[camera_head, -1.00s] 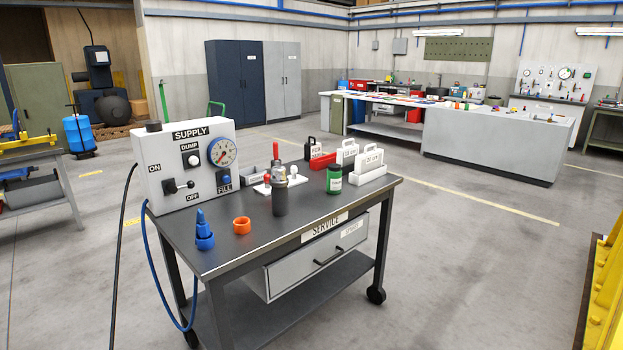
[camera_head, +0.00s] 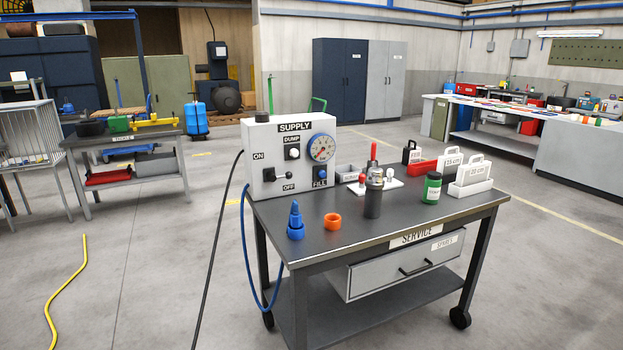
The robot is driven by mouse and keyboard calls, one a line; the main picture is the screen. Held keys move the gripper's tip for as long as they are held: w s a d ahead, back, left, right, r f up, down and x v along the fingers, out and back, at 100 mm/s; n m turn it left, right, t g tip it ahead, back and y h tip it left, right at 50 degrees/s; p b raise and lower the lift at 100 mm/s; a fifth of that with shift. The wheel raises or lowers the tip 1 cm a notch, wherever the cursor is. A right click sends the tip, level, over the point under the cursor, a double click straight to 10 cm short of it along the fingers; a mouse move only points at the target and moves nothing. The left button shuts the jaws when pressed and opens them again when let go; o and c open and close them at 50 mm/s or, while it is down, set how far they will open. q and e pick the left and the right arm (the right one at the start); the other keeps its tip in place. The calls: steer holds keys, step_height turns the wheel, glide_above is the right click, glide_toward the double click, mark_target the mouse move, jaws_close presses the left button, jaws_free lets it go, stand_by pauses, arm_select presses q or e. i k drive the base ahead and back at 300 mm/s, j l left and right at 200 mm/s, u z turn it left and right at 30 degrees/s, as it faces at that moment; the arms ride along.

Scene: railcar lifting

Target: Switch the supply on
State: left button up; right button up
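The white supply box (camera_head: 262,150) stands at the back left of the service cart (camera_head: 290,252). Its front carries a dark lever (camera_head: 283,176) with a pale knob, between the ON label (camera_head: 258,156) above left and the OFF label (camera_head: 289,187) below. The lever lies roughly level, its tip to the right. A DUMP knob (camera_head: 292,153), a round gauge (camera_head: 321,148) and a blue FILL fitting (camera_head: 320,173) are on the same face. The gauge reading is too small to tell. Neither of my grippers shows.
On the cart top are a blue nozzle (camera_head: 296,222), an orange ring (camera_head: 333,221), a dark cylinder (camera_head: 373,200), a green can (camera_head: 432,188) and a white block holder (camera_head: 470,188). A yellow hose (camera_head: 68,288) lies on the floor at left. Floor before the cart is clear.

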mark_target(282, 177)
steer(key=i+l+u, duration=0.15)
steer(key=i+l, duration=0.15)
steer(key=i+l+u, duration=0.2)
steer(key=i+l, duration=0.15)
steer(key=i+l+u, duration=0.15)
steer(key=i+l, duration=0.2)
steer(key=i+l+u, duration=0.2)
steer(key=i+l, duration=0.2)
steer(key=i+l+u, duration=0.15)
steer(key=i+l, duration=0.15)
steer(key=l, duration=0.25)
steer(key=i+l+u, duration=0.15)
steer(key=l, duration=0.35)
steer(key=i+j, duration=0.05)
steer(key=i, duration=0.05)
